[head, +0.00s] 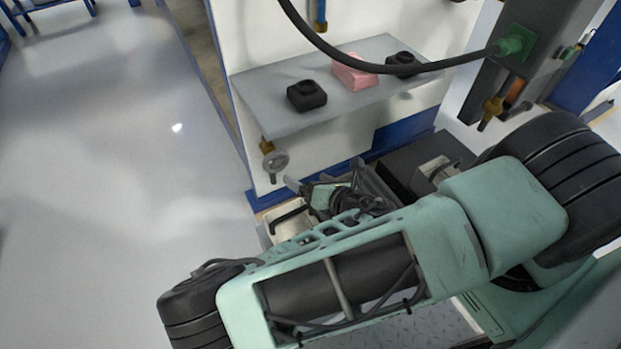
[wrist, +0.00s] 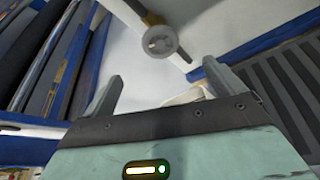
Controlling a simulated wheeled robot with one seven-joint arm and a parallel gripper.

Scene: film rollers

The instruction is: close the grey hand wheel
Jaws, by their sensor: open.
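The grey hand wheel (head: 275,162) is a small round wheel on a brass valve under the left end of a grey shelf in the head view. In the wrist view the hand wheel (wrist: 160,41) faces the camera, with its brass and grey stem running up to the top edge. My gripper (wrist: 158,84) is open, with its two grey fingers spread wide and nothing between them. The wheel shows beyond the fingertips, roughly between them and apart from them. In the head view my gripper (head: 308,188) is just below and right of the wheel, partly hidden by my arm.
The grey shelf (head: 300,107) holds black blocks (head: 306,95) and a pink block (head: 354,72). A black hose (head: 375,69) hangs across it to a green fitting (head: 515,43). A dark box (head: 405,172) stands below right. The floor at left (head: 110,170) is clear.

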